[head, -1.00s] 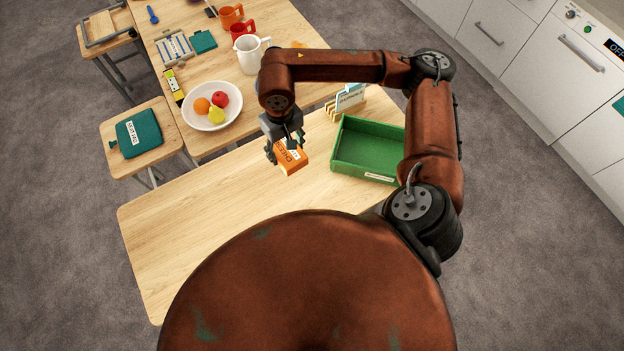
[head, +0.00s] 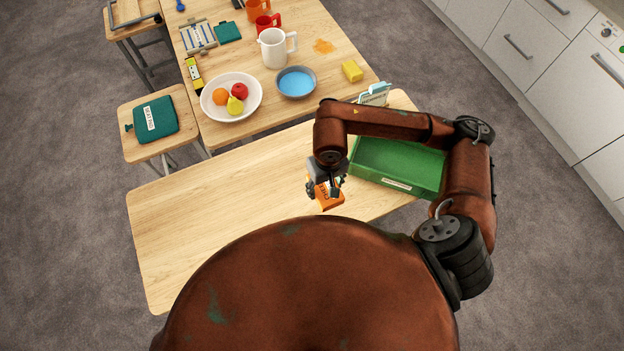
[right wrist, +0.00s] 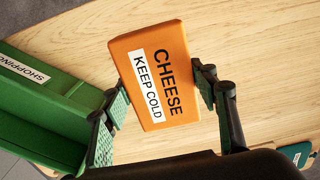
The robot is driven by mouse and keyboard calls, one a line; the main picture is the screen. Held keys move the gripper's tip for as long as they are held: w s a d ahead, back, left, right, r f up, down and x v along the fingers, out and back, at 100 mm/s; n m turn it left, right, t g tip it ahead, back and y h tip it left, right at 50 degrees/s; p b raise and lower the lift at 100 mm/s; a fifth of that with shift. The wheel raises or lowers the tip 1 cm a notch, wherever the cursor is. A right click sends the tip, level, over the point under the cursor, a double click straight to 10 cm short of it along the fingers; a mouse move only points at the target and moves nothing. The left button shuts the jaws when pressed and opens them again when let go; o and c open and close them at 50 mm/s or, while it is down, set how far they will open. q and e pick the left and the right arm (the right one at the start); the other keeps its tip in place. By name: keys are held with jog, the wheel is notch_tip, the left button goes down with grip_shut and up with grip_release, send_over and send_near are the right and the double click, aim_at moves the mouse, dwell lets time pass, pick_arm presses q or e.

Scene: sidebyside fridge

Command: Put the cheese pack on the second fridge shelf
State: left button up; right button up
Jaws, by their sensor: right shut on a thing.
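The orange cheese pack (head: 328,200), labelled "CHEESE KEEP COLD", is between the fingers of my right gripper (head: 326,188). In the right wrist view the pack (right wrist: 152,75) shows its label face to the camera, with a finger of the gripper (right wrist: 162,93) on each side. The gripper is shut on it, over the wooden table and just left of the green box. I cannot tell for sure how high the pack is above the table. My left gripper is not in view. No fridge or fridge shelf shows in these frames.
The green box (head: 397,182), labelled "SHOPPING" in the wrist view, stands right of the pack. The near table (head: 210,220) is clear on its left. The far table holds a fruit bowl (head: 231,113), a blue bowl (head: 295,96), a white jug (head: 274,48) and a yellow sponge (head: 352,71).

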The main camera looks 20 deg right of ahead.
jog(key=w+f, duration=0.7)
jog(key=shift+w+a, duration=0.1)
jog(key=shift+a, duration=0.05)
jog(key=shift+f+p, duration=0.5)
jog(key=shift+f, duration=1)
jog(key=shift+f, duration=0.1)
jog(key=shift+f, duration=0.1)
jog(key=o, duration=1.4)
